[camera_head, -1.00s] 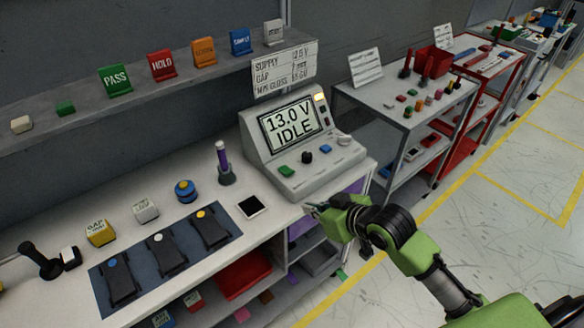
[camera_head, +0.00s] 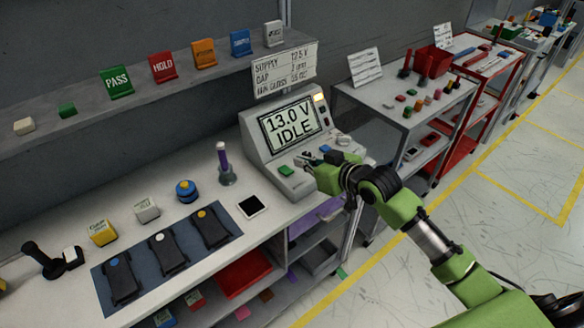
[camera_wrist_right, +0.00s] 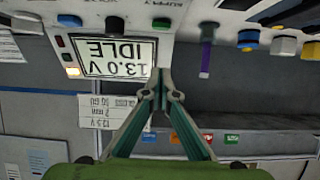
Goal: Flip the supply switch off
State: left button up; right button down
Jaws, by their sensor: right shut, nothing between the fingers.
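The grey console (camera_head: 262,150) stands on the bench, and its screen (camera_head: 292,122) reads 13.0 V IDLE. Right of the screen are a lit lamp (camera_head: 320,98) and small dark and red switch parts (camera_head: 324,112). They show upside down in the right wrist view, the lamp (camera_wrist_right: 72,72) beside dark and red pieces (camera_wrist_right: 64,49). I cannot read which one is the supply switch. My right gripper (camera_head: 307,159) is shut and empty over the console's button panel, hiding the black knob. Its closed tips show in the wrist view (camera_wrist_right: 162,85), in front of the screen's edge. My left gripper is out of view.
The panel has a green button (camera_head: 286,171), a blue button (camera_head: 325,148) and a pale knob (camera_head: 343,140). A purple-topped tool (camera_head: 223,160) and a flat dark-screened device (camera_head: 252,206) stand left of the console. A sign (camera_head: 284,68) hangs above it.

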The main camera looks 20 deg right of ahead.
jog(key=p, duration=0.1)
send_over(293, 180)
jog(key=w, duration=0.2)
jog(key=shift+s+a+f, duration=0.15)
jog(key=shift+f, duration=0.45)
jog(key=shift+s+a+f, duration=0.1)
jog(key=shift+a+f, duration=0.05)
jog(key=shift+f, duration=0.4)
jog(key=f, duration=0.1)
jog(key=f+p, duration=0.1)
jog(key=shift+s+d+f, duration=0.15)
jog(key=shift+s+f, duration=0.2)
jog(key=shift+f, duration=0.05)
jog(key=shift+s+f, duration=0.2)
jog(key=shift+f, duration=0.45)
jog(key=shift+f+b, duration=0.35)
jog(key=shift+b, duration=0.15)
jog(key=f+t+b, duration=0.1)
jog(key=b, duration=0.1)
jog(key=shift+s+d+f+b, duration=0.1)
jog(key=shift+s+f+b, duration=0.1)
jog(key=shift+b, duration=0.2)
jog(key=shift+r+p, duration=0.45)
jog(key=shift+r, duration=0.2)
jog(key=shift+r+p, duration=0.75)
